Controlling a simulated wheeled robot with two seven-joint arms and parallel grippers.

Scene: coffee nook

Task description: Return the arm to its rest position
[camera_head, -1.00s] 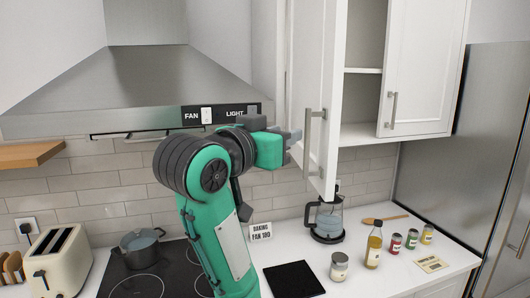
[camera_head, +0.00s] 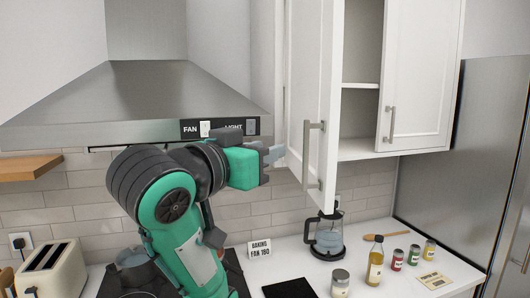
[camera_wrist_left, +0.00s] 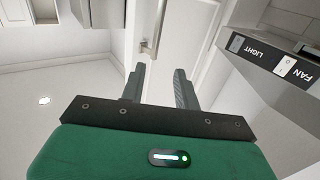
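My left arm rises from the bottom of the head view, green and dark grey, in front of the stove. My left gripper (camera_head: 275,153) is in front of the range hood's right end, just left of the open cabinet door (camera_head: 311,90) and its handle (camera_head: 313,155). In the left wrist view the two fingers of the gripper (camera_wrist_left: 159,88) are apart with nothing between them. The door's edge and handle show beyond the fingers there. I cannot tell whether a fingertip touches the door. My right gripper is in neither view.
The range hood (camera_head: 130,105) with its fan and light switches (camera_head: 222,128) is close behind the arm. A pot (camera_head: 131,259) is partly hidden by the arm.

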